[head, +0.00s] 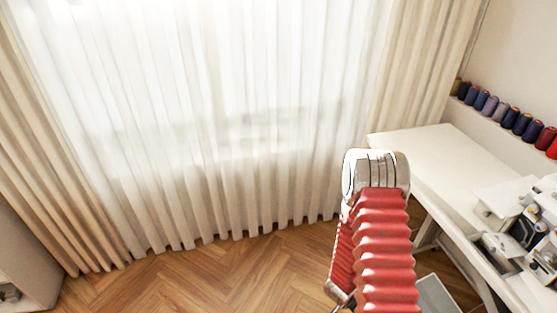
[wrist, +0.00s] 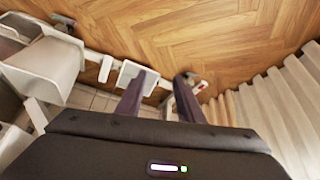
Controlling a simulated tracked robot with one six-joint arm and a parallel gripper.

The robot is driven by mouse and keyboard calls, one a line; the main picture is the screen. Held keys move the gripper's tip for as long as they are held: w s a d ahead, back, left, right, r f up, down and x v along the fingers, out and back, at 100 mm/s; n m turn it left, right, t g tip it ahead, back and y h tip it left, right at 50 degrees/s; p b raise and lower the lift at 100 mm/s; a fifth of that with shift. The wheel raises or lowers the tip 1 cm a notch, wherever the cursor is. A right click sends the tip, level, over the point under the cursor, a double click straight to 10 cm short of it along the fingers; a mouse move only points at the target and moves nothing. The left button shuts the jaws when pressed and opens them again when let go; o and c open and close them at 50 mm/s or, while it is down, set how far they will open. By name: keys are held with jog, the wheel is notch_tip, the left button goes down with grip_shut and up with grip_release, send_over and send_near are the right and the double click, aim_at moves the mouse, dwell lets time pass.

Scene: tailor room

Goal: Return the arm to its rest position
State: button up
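My arm stands in the lower right of the head view, its red ribbed sleeve rising to a white rounded joint. My gripper cannot be made out in the head view. In the wrist view my gripper (wrist: 166,76) shows two dark fingers held apart with nothing between them. It is open and empty, and the wood floor (wrist: 200,35) lies beyond it.
A white table (head: 440,160) with a sewing machine (head: 530,230) stands at the right, close to my arm. Thread spools (head: 510,117) line a ledge behind it. Pale curtains (head: 220,130) hang ahead. The wood floor (head: 230,275) at left centre is clear.

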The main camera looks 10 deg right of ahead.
jog(key=w+a+r+n+g+y, duration=0.1)
jog(key=a+r+n+y, duration=0.2)
jog(key=a+r, duration=0.55)
jog(key=a+r+n+y, duration=0.3)
jog(key=a+r, duration=0.3)
jog(key=r, duration=0.6)
jog(key=s+a+r+n+t, duration=0.1)
jog(key=s+r, duration=0.5)
jog(key=r, duration=1)
jog(key=s+r+n+t+h, duration=0.1)
jog(key=s+r+n+t, duration=0.2)
jog(key=r, duration=1.3)
jog(key=s+n, duration=0.2)
jog(key=s, duration=0.1)
jog(key=shift+s+a+r, duration=0.15)
jog(key=shift+s+a, duration=0.05)
jog(key=shift+a, duration=0.2)
jog(key=shift+d, duration=0.15)
